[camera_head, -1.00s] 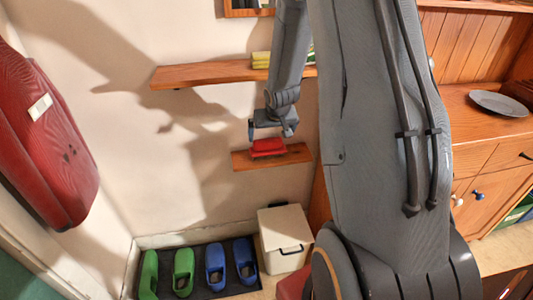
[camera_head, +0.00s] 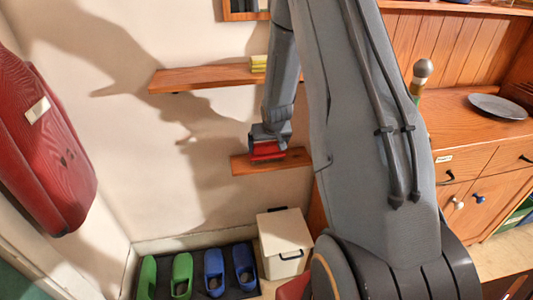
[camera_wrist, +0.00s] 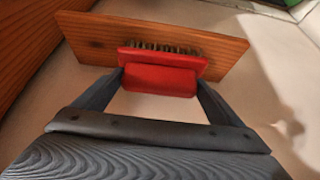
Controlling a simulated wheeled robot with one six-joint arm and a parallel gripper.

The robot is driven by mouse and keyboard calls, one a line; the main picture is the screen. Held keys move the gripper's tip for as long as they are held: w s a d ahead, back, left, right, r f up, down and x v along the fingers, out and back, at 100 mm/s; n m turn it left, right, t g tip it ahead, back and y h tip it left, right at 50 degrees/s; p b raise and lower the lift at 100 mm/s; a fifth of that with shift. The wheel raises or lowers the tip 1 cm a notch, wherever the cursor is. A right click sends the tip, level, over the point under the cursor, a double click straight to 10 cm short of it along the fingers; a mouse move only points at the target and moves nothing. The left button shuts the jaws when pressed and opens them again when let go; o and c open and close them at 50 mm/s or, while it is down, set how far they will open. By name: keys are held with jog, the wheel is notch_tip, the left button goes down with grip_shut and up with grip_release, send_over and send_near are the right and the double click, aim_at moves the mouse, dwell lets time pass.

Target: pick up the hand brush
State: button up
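The hand brush (camera_wrist: 160,79) has a red body and handle with short brown bristles. It is at the lower wooden shelf, and it also shows as a red strip under my gripper in the head view (camera_head: 268,150). My gripper (camera_wrist: 160,80) is around the brush, with one finger close to each side of the red part. The fingers stand wide apart, with the brush nearly filling the space between them. I cannot tell whether either finger touches it. In the head view my gripper (camera_head: 268,148) covers much of the brush.
The lower shelf (camera_head: 240,165) is short and fixed to the pale wall. A longer shelf (camera_head: 195,78) with yellow items is above. A white bin (camera_head: 284,238) and green and blue clogs (camera_head: 214,268) stand below. A wooden dresser with a grey plate (camera_head: 498,106) is at the right.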

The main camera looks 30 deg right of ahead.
jog(key=c, duration=0.4)
jog(key=shift+c, duration=0.2)
jog(key=shift+s+r, duration=0.35)
jog(key=shift+r, duration=0.05)
notch_tip(320, 180, up, 4)
jog(key=shift+s+a+r+p, duration=0.1)
jog(key=shift+r+p, duration=0.1)
jog(key=shift+p, duration=0.7)
notch_tip(320, 180, up, 2)
jog(key=p, duration=0.2)
jog(key=b, duration=0.5)
send_near(268, 155)
jog(key=v, duration=0.3)
jog(key=s+a+b, duration=0.1)
jog(key=s+a, duration=0.2)
jog(key=s, duration=0.9)
jog(key=shift+a, duration=0.35)
jog(key=shift+s, duration=0.1)
